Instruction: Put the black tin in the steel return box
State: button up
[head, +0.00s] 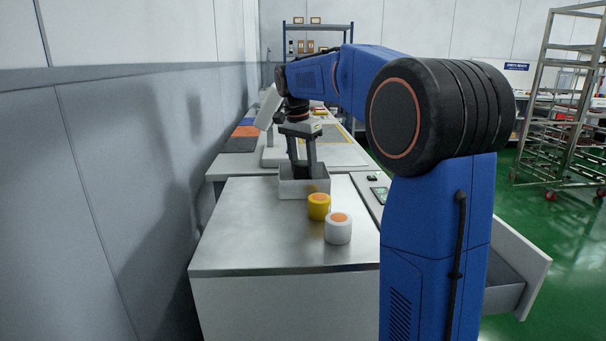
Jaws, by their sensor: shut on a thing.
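The steel return box (304,189) stands open-topped at the far side of the steel-topped counter. My gripper (305,170) points down over the box, with its fingertips at or inside the rim. It is shut on the black tin (303,174), which shows as a dark shape between the fingers. The lower part of the tin is hidden behind the box's front wall. I cannot tell whether the tin touches the box floor.
A yellow tin (319,207) and a white tin (338,229), both with orange tops, stand on the counter (250,235) in front of the box. An open drawer (520,262) juts out at right. The counter's left part is clear.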

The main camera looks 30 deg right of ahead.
aim_at(299, 165)
jog(key=shift+f, duration=1.3)
jog(key=o, duration=1.1)
jog(key=shift+f, duration=0.1)
jog(key=r, duration=0.4)
jog(key=a+r, duration=0.1)
jog(key=r, duration=0.7)
jog(key=shift+s+a, duration=0.35)
jog(key=shift+s, duration=0.15)
